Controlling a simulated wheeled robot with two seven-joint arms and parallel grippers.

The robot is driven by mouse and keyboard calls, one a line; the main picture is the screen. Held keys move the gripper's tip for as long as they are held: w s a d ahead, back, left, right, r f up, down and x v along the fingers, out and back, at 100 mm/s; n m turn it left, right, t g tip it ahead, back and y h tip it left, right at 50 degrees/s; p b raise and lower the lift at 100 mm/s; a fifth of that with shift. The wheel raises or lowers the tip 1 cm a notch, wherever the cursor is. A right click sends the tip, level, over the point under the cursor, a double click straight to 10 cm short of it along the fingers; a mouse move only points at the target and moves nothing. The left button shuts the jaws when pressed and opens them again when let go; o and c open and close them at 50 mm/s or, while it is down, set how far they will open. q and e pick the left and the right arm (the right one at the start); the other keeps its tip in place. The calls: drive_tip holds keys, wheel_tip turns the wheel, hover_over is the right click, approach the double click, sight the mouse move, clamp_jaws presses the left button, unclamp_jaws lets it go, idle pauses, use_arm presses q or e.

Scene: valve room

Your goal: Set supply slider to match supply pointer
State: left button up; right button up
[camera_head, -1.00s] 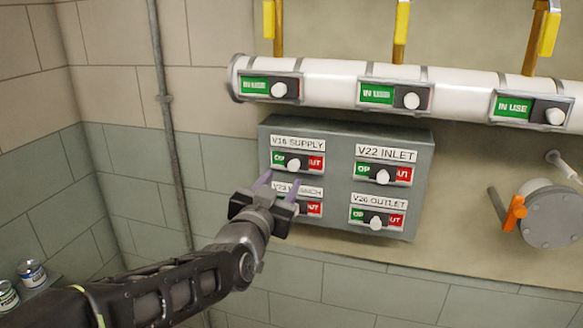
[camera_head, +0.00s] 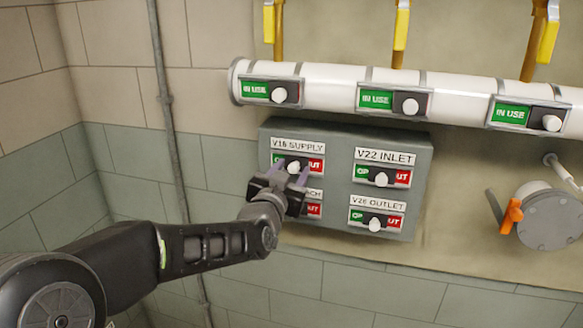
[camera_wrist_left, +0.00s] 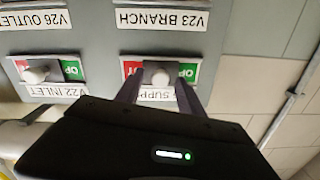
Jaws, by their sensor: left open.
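The V16 SUPPLY slider (camera_head: 293,167) is a white knob on a black plate near the middle of its track, with green to its left and red to its right. It sits top left on a grey panel (camera_head: 342,200). My left gripper (camera_head: 292,170) is open, its two purple fingertips on either side of this knob. The left wrist view shows the knob (camera_wrist_left: 158,78) upside down between the fingers, with no clear contact. I cannot make out a supply pointer for certain. My right gripper is out of view.
The panel also holds V22 INLET (camera_head: 381,179), V26 OUTLET (camera_head: 375,223) and a V23 BRANCH slider, partly hidden by my gripper. Above runs a white pipe (camera_head: 330,92) with IN USE sliders and yellow handles. A round flange (camera_head: 552,219) with an orange handle is at the right.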

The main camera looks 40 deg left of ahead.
use_arm(q)
drive_tip(key=shift+w, duration=0.1)
drive_tip(key=shift+c, duration=0.5)
clamp_jaws()
idle(0.9)
